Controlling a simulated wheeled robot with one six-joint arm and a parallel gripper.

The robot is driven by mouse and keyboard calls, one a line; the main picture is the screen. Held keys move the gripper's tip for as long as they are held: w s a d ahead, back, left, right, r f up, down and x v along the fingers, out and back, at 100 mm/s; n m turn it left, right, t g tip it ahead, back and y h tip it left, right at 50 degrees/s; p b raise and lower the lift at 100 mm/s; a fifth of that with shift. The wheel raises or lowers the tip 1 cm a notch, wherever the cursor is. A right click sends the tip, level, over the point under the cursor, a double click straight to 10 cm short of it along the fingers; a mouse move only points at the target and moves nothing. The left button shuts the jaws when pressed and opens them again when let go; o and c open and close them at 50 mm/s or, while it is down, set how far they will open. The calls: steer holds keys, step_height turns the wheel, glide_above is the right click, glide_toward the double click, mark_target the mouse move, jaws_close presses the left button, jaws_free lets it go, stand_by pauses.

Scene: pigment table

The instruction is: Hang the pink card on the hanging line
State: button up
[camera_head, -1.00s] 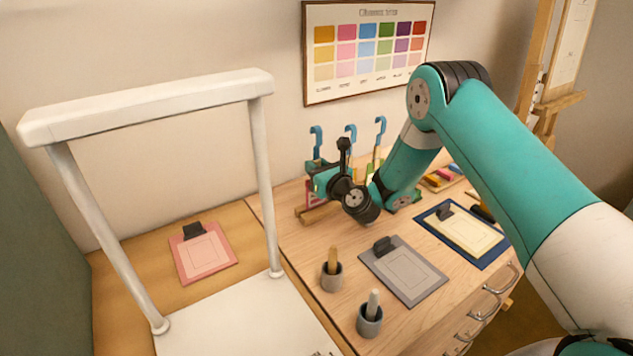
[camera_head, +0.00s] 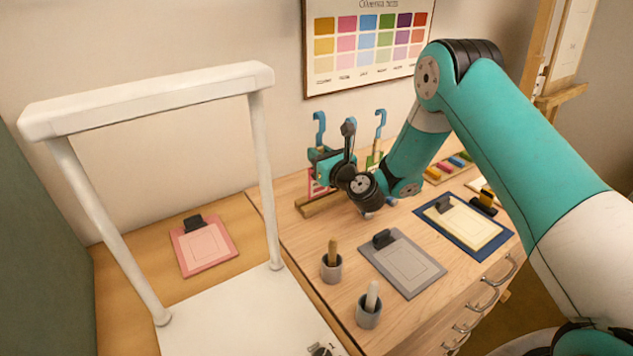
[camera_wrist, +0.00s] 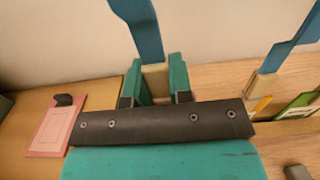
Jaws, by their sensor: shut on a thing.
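My gripper (camera_head: 324,163) is shut on the pale block (camera_wrist: 155,80) below a blue hook (camera_head: 319,128). In the wrist view the teal fingers sit on both sides of the block, and the hook (camera_wrist: 138,28) rises above it. The pink card (camera_head: 318,186) shows below my gripper in the head view, partly hidden by my wrist. It is just above or at the wooden rack (camera_head: 320,206); I cannot tell whether they touch. The hanging line appears as a white crossbar (camera_head: 150,100) on two posts, at the left, well away from my gripper.
Another blue hook (camera_head: 380,123) with a green card (camera_wrist: 305,102) stands to the right. A pink clipboard (camera_head: 205,250) lies behind the white frame's base. A grey clipboard (camera_head: 402,262) and two small pots (camera_head: 332,268) (camera_head: 369,312) occupy the front of the table.

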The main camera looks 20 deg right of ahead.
mark_target(321, 151)
steer(key=shift+r+b+v, duration=0.25)
steer(key=shift+b+v, duration=0.75)
steer(key=shift+b, duration=0.05)
steer(key=shift+r+b+v, duration=0.25)
steer(key=shift+b+v, duration=0.7)
steer(key=shift+b, duration=0.05)
steer(key=shift+r+b+v, duration=0.2)
steer(key=shift+b+v, duration=0.8)
steer(key=shift+b, duration=0.05)
steer(key=shift+s+d+r+b, duration=0.2)
steer(key=shift+s+b, duration=0.1)
steer(key=shift+s, duration=0.15)
steer(key=shift+s+d+r+b, duration=0.1)
steer(key=shift+s+r+b, duration=0.1)
steer(key=shift+s+b, duration=0.2)
steer(key=shift+s+d+r+b, duration=0.15)
steer(key=shift+s+r+b, duration=0.1)
steer(key=shift+s, duration=0.25)
